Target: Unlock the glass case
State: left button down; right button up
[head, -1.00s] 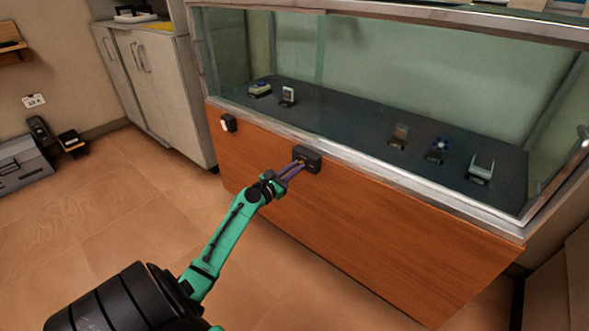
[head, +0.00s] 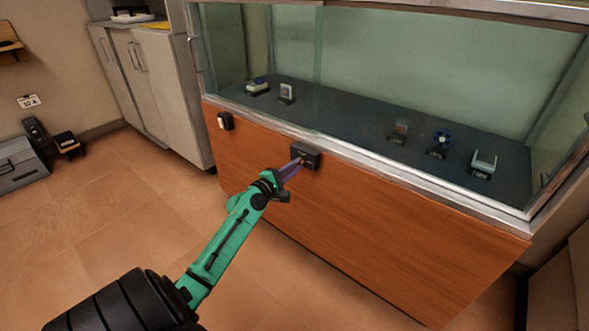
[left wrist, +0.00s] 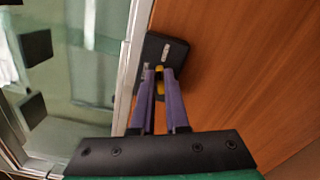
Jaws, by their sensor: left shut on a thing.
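The glass case (head: 420,185) has a wooden base and a metal-edged glass top. A black lock box (head: 310,153) sits on the front of the base, just under the metal rim; it also shows in the left wrist view (left wrist: 176,52). My left gripper (head: 298,164) is at the face of the box, its purple fingers shut on a small yellow thing (left wrist: 160,87), which looks like a key. The fingers hide most of it, and I cannot tell how deep it sits in the box. My right gripper is not in view.
Small exhibits stand on the dark floor inside the case, such as a grey one (head: 483,163). A grey cabinet (head: 150,85) stands at the left. The tiled floor in front is clear.

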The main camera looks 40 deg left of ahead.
pick_arm(q)
jog(key=shift+f+m+b, duration=0.15)
jog(key=shift+m+b, duration=0.15)
jog(key=shift+m, duration=0.8)
jog(key=shift+f+m+b, duration=0.1)
jog(key=shift+m+b, duration=0.15)
jog(key=shift+m, duration=0.85)
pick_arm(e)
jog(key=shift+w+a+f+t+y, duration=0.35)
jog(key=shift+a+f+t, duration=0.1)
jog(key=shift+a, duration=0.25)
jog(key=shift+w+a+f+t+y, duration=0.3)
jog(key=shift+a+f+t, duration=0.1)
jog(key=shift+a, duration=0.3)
pick_arm(q)
jog(key=c, duration=0.9)
grip_release()
jog(key=shift+s, duration=0.1)
jog(key=s+b, duration=0.3)
jog(key=s, duration=1.1)
jog(key=shift+s+d, duration=0.2)
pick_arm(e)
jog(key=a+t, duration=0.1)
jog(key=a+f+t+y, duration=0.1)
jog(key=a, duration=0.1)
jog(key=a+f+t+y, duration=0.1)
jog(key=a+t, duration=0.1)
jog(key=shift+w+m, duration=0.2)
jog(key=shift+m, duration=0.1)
